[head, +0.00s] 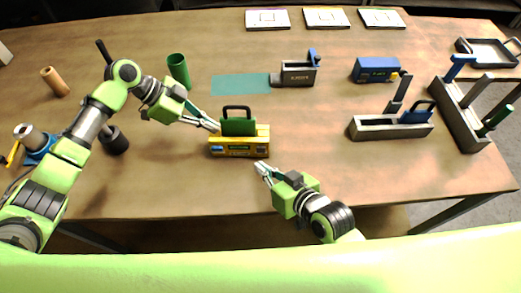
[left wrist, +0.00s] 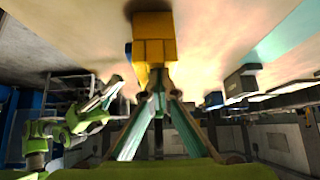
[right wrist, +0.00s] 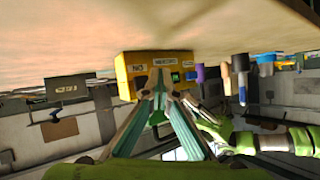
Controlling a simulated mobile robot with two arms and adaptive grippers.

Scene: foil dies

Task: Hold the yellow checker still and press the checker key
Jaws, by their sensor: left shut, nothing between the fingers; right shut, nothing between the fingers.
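The yellow checker (head: 262,132) stands near the table's front middle, with a green die with a black handle (head: 238,126) seated in its top. My left gripper (head: 216,127) is shut and empty, its tips at the checker's left end. In the left wrist view the tips meet at the checker's yellow end (left wrist: 152,48); whether they touch is unclear. My right gripper (head: 262,168) is shut and empty, just in front of the checker's right part. In the right wrist view its tips cover the middle of the labelled front (right wrist: 137,69). I cannot make out which part is the key.
Behind lie a teal mat (head: 240,84), a grey holder (head: 298,72) and a blue box (head: 375,69). A grey tray (head: 375,130) stands to the right. A green cup (head: 178,70) stands behind my left arm.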

